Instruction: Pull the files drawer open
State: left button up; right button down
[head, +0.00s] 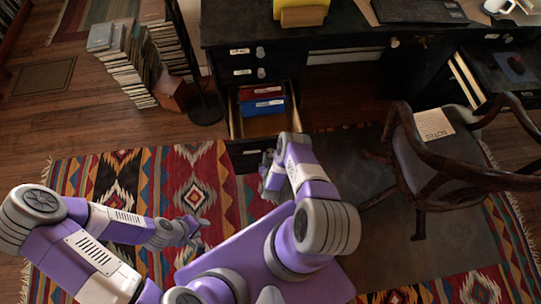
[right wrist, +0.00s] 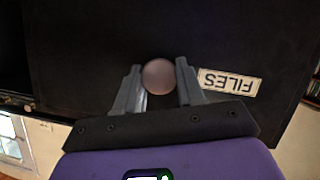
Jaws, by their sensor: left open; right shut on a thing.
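The files drawer (head: 283,123) stands pulled out from the desk, with a red and a blue folder (head: 262,106) inside. In the right wrist view its dark front (right wrist: 225,40) fills most of the picture, with the FILES label (right wrist: 230,82) upside down. My right gripper (right wrist: 160,84) is shut on the drawer's round knob (right wrist: 158,75), one finger on each side. In the head view my right gripper (head: 268,172) is at the drawer front and partly hides it. My left gripper (head: 200,232) is open and empty above the rug, away from the drawer.
A chair (head: 440,165) stands to the right of my right arm. Book stacks (head: 130,65) stand at the upper left. The patterned rug (head: 120,180) in front of the desk has free room at left.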

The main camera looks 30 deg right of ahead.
jog(key=c, duration=0.7)
grip_release()
jog(key=shift+s+r, duration=0.1)
jog(key=p+v, duration=0.3)
jog(key=v, duration=0.4)
jog(key=shift+s+a, duration=0.1)
jog(key=shift+r, duration=0.1)
